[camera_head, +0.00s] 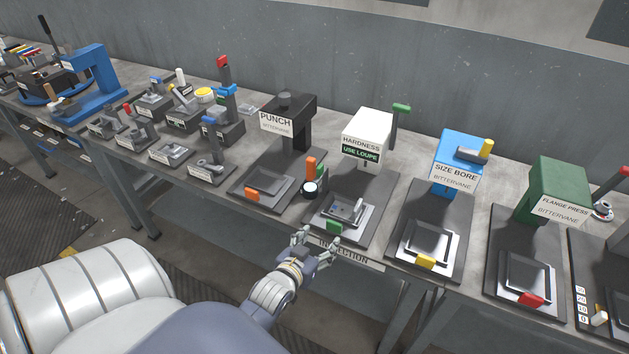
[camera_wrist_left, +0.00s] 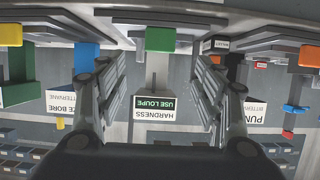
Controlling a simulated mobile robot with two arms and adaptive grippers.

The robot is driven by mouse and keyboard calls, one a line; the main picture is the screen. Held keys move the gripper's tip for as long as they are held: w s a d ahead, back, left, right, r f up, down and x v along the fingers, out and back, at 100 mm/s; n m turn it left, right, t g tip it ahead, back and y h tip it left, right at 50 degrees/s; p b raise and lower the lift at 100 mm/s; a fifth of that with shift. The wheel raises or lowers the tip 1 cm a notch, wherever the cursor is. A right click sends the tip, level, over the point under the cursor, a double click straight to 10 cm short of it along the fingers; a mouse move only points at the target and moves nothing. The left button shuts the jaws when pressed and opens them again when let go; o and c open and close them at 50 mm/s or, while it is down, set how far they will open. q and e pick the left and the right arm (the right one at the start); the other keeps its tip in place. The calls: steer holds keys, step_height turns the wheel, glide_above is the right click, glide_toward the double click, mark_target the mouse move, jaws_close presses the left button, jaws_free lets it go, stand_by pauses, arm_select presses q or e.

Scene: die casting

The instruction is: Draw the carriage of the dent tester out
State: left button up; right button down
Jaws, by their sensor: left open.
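The white tester (camera_head: 367,130) labelled HARDNESS, USE LOUPE, which I take for the dent tester, stands mid-bench. Its carriage (camera_head: 318,222) is a grey tray on the dark base, holding a small metal part (camera_head: 347,212). A green handle (camera_head: 333,227) is at the carriage's front. My left gripper (camera_head: 317,240) is open and empty, just in front of the green handle and apart from it. In the left wrist view, upside down, the green handle (camera_wrist_left: 160,40) shows between and beyond the open fingers. My right gripper is out of view.
The black PUNCH station (camera_head: 288,118) with an orange handle stands to the left, the blue SIZE BORE station (camera_head: 462,150) with a yellow handle to the right. The bench edge lies below my gripper.

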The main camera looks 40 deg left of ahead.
arm_select(q)
steer(key=shift+v, duration=1)
steer(key=shift+f, duration=0.1)
steer(key=s+d+f+m+g+h+b, duration=0.1)
steer(key=s+d+f+g, duration=0.2)
steer(key=f, duration=0.7)
steer(key=s+d+f+m+g+h+b, duration=0.1)
steer(key=s+d+f, duration=0.2)
steer(key=s+f, duration=0.55)
steer(key=s+d+f+m+g+h+b, duration=0.1)
steer(key=s+d+f+g, duration=0.15)
steer(key=f, duration=1.05)
steer(key=s+d+f+m+g+b, duration=0.1)
steer(key=s+f+g, duration=0.1)
steer(key=s+f, duration=0.5)
steer(key=s+f+m+g+b, duration=0.1)
steer(key=s+f+g, duration=0.2)
steer(key=s+f, duration=0.4)
steer(key=s, duration=0.8)
steer(key=shift+s+d+f, duration=0.2)
steer(key=shift+d+f, duration=0.2)
steer(key=shift+g, duration=0.25)
